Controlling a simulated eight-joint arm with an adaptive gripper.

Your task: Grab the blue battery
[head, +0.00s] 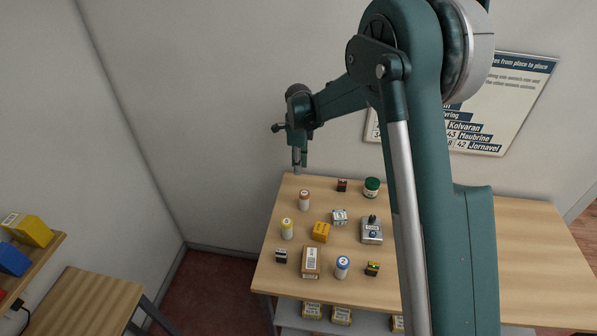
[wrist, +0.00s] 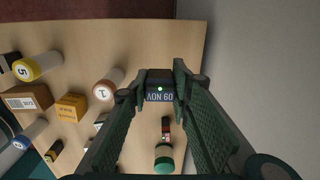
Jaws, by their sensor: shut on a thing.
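My gripper (head: 298,160) is at the far left corner of the counter. Its fingers are shut on a small dark block with a blue-grey lettered band (wrist: 159,92); in the wrist view it sits between the fingertips. I cannot tell whether the block touches the counter or hangs just above it. The band's bluish colour fits the blue battery, but I cannot read it surely as one. A white cylinder with a blue numbered end (head: 342,266) stands at the front of the counter, well away from my gripper.
The wooden counter (head: 450,215) holds a brown-ended cylinder (head: 304,200), a yellow-ended cylinder (head: 287,229), an orange box (head: 321,231), a green-topped jar (head: 371,187) and several small blocks. The wall stands beyond the far edge. A shelf (head: 45,262) is at left.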

